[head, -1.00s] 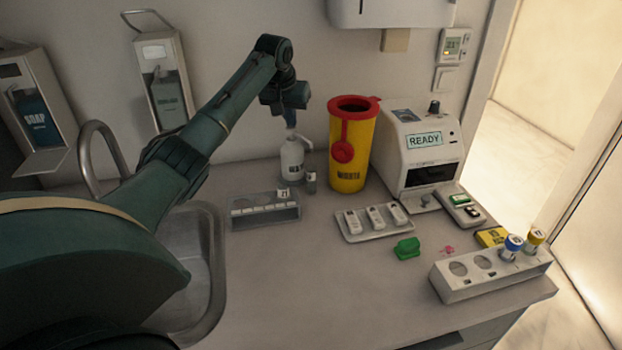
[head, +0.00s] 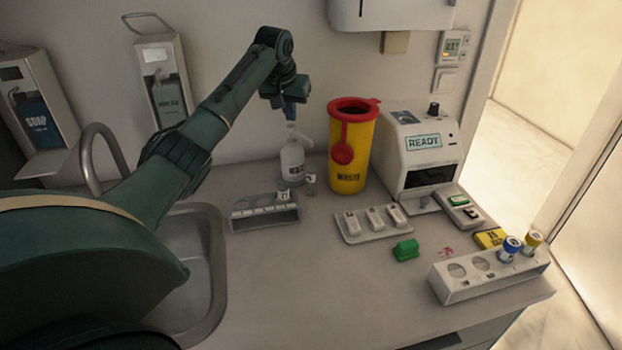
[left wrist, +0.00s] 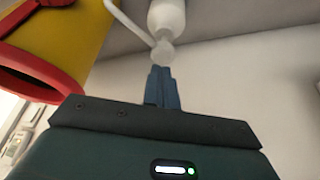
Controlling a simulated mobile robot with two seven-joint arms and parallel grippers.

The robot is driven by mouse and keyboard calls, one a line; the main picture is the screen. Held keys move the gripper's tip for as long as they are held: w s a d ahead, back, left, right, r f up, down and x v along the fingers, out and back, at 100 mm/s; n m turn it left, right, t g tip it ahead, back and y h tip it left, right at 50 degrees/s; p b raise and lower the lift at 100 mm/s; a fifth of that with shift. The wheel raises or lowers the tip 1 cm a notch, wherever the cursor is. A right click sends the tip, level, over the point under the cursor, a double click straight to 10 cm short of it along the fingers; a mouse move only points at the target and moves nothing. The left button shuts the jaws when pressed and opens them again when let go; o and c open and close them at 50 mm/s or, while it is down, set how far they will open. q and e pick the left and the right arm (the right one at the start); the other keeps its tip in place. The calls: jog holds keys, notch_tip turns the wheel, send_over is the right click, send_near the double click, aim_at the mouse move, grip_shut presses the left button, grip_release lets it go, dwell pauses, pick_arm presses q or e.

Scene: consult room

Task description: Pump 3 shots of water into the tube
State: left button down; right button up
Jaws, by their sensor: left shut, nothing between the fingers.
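A white pump bottle (head: 292,162) stands on the counter by the back wall, its spout reaching to the right. My left gripper (head: 290,112) is shut and empty, pointing down just above the pump head. In the left wrist view the shut fingers (left wrist: 162,85) end close to the white pump head (left wrist: 163,50); I cannot tell whether they touch. A small clear tube (head: 310,183) stands beside the bottle, under the spout's side. Its contents are too small to tell. My right gripper is not in view.
A yellow waste bin (head: 352,150) with a red rim stands right of the bottle. A grey rack (head: 265,213) is in front of it. A READY machine (head: 420,150), a tray (head: 375,236), a green block (head: 406,249) and a tube rack (head: 490,275) are rightward. The sink (head: 205,265) is at left.

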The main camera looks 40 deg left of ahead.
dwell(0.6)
pick_arm(q)
jog(key=shift+f, duration=1.4)
jog(key=shift+r, duration=1.4)
jog(key=shift+f, duration=0.1)
jog(key=shift+f, duration=1.3)
jog(key=shift+r, duration=1.4)
